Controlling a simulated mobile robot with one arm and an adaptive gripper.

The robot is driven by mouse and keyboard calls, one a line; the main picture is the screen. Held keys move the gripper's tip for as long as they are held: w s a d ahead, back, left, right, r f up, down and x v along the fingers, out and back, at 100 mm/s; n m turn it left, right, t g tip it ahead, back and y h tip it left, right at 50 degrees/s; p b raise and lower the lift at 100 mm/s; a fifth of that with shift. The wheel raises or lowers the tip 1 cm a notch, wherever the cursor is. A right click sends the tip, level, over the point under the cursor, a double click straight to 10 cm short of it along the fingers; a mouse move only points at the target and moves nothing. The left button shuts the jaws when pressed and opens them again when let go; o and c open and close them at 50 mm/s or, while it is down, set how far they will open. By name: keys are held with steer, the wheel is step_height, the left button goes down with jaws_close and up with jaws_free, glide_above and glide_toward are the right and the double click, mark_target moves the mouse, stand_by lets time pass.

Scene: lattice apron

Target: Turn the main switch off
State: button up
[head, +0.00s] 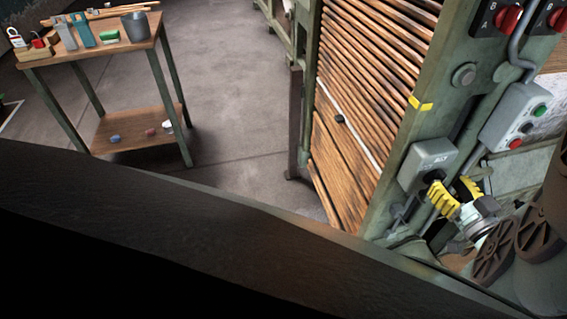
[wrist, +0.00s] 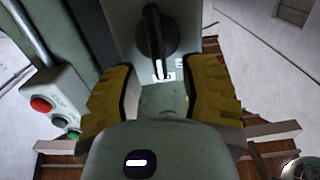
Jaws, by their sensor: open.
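The main switch (head: 425,158) is a grey box on the green post in the head view, with a black rotary handle partly hidden by my gripper (head: 453,188). In the wrist view the black handle (wrist: 154,38) stands on the grey switch face, its bar running up and down the picture, with white marks below its lower end. My gripper (wrist: 160,82) is open, its yellow fingers left and right of the face below the handle. Nothing is between the fingers; I cannot tell whether either touches the box.
A grey button box (head: 515,116) with green and red buttons is close right of the switch, and also in the wrist view (wrist: 52,98). Red rotary switches (head: 507,19) sit above. Wooden slats (head: 370,100) lie left. A small table (head: 105,50) stands far left across open floor.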

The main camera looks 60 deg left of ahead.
steer(key=shift+x, duration=1.4)
steer(key=shift+o, duration=0.4)
steer(key=shift+s, duration=0.1)
jaws_close()
